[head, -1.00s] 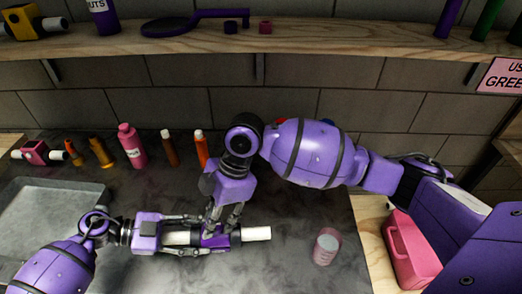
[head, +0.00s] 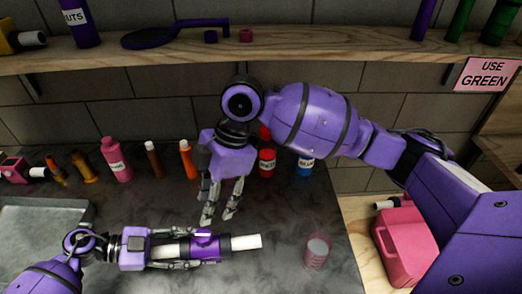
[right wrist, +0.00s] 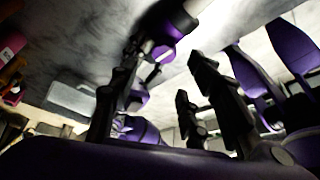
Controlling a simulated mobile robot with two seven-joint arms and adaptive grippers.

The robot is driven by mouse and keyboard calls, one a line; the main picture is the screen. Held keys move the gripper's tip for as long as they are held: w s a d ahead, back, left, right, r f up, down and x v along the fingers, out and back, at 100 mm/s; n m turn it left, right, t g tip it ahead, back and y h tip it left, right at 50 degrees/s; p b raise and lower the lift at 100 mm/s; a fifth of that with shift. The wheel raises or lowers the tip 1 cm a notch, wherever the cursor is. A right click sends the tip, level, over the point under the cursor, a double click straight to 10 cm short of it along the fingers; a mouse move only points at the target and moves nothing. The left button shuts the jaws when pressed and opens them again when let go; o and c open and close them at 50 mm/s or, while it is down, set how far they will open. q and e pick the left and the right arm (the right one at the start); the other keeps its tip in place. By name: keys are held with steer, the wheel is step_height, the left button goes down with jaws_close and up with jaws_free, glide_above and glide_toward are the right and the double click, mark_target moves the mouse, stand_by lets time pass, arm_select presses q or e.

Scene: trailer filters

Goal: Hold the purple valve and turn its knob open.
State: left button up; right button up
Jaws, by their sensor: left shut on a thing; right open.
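The purple valve (head: 206,247) has a purple middle and white pipe ends, and lies roughly level above the dark counter, pointing left to right. My left gripper (head: 192,252) is shut on its left side, with fingers along the white pipe and the purple middle. A small purple part, likely the knob (head: 203,233), sits on top of the middle; its turn angle is too small to tell. My right gripper (head: 219,221) is open and empty, pointing down just above and behind the valve, apart from it. The valve's purple middle also shows in the right wrist view (right wrist: 162,48).
A clear pink cup (head: 317,253) stands right of the valve. Several bottles, among them a pink one (head: 116,160), line the wall. A metal tray (head: 45,204) is at left. A pink container (head: 402,240) is at right. A shelf (head: 300,40) runs above.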

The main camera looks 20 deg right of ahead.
arm_select(q)
steer(key=shift+a+f, duration=0.1)
arm_select(e)
steer(key=shift+v, duration=1.45)
steer(key=shift+c, duration=0.3)
